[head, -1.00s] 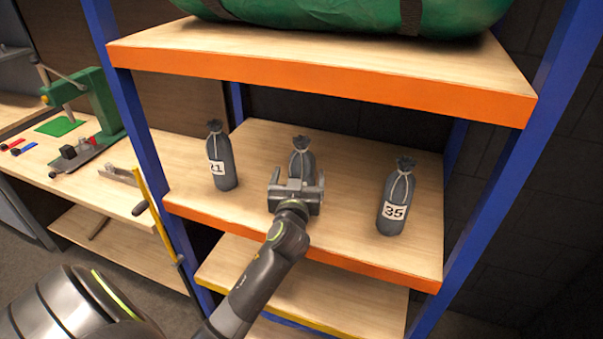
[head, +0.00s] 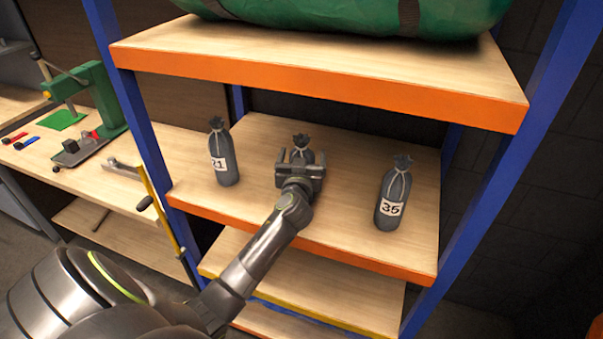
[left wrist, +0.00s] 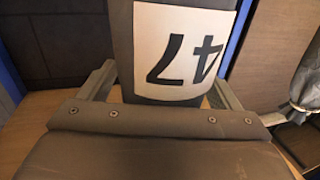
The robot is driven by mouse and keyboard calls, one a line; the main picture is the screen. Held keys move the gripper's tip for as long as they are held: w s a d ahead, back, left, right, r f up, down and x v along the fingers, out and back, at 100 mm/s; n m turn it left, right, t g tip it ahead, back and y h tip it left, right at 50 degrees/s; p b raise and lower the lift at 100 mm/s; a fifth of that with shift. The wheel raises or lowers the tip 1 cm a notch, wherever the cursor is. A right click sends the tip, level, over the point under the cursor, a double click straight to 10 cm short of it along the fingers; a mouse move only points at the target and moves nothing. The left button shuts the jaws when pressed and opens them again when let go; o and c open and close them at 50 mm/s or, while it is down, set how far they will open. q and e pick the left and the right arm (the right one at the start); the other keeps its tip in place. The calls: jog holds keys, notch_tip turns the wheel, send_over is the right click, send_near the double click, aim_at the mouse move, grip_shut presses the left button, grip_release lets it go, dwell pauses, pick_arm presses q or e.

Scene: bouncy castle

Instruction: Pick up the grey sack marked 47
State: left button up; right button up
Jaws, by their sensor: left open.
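The grey sack marked 47 (head: 300,142) stands upright on the middle shelf board, between two like sacks. In the head view my left gripper hides most of it, and its tied top shows. My left gripper (head: 302,157) is open, with a finger on each side of the sack. In the left wrist view the sack (left wrist: 122,45) stands close in front of the palm, its white 47 label upside down, between the open fingers of the gripper (left wrist: 164,80). I cannot tell whether either finger touches it. My right gripper is not in view.
A sack marked 21 (head: 223,158) stands to the left and one marked 35 (head: 393,195) to the right. The upper shelf board (head: 320,82) with a green bag (head: 350,12) lies above. Blue posts (head: 480,195) flank the shelf. A workbench (head: 95,180) is at left.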

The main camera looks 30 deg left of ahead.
pick_arm(q)
jog(key=c, duration=1.4)
jog(key=shift+c, duration=0.4)
jog(key=shift+r, duration=0.1)
